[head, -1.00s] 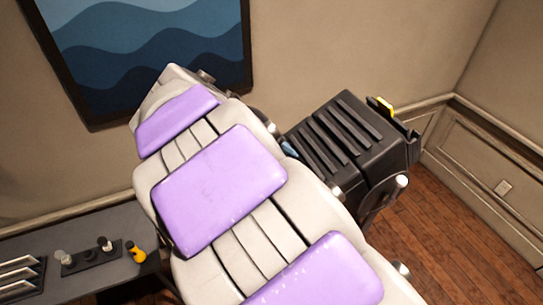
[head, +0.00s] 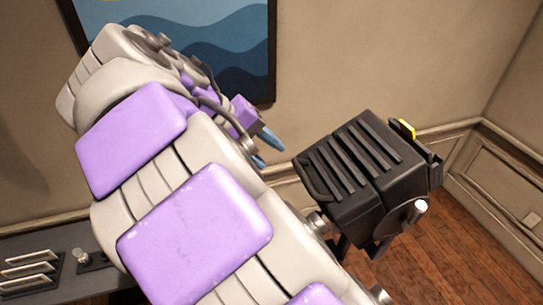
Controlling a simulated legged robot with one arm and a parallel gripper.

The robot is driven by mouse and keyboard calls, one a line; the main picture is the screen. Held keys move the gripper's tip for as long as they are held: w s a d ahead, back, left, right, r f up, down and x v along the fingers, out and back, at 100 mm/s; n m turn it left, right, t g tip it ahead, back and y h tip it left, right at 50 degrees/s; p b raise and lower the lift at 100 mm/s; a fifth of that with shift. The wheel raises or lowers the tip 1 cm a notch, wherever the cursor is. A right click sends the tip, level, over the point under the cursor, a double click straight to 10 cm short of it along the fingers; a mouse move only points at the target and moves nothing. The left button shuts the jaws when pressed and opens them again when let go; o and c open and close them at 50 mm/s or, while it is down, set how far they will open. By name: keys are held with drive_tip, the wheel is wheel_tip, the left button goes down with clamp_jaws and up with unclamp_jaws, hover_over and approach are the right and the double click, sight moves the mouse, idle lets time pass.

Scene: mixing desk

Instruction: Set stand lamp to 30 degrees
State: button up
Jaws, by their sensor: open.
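The stand lamp (head: 365,175) is a black box-shaped head with raised ribs on its face, right of my arm. It is tilted, and its exact angle cannot be read. A pale knob (head: 420,207) sticks out of its lower right side. A yellow piece (head: 407,129) shows at its upper right edge. My gripper (head: 268,147) has blue fingertips, set apart and open. It is left of the lamp's upper left edge, with a gap in the picture, and holds nothing visible. My arm hides part of the gripper's base and the lamp's lower stand.
A grey desk (head: 30,248) at lower left carries a rack of pale slats (head: 32,270) and a small knobbed unit (head: 85,258). A framed wave picture (head: 240,45) hangs on the wall behind. Wooden floor (head: 470,245) is open at the lower right.

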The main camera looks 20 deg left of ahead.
drive_tip(key=p+v, duration=0.3)
drive_tip(key=v, duration=0.1)
drive_tip(key=shift+a+r+p, duration=0.25)
drive_tip(key=shift+r+p, duration=0.05)
drive_tip(key=shift+p, duration=0.05)
drive_tip(key=shift+a, duration=0.1)
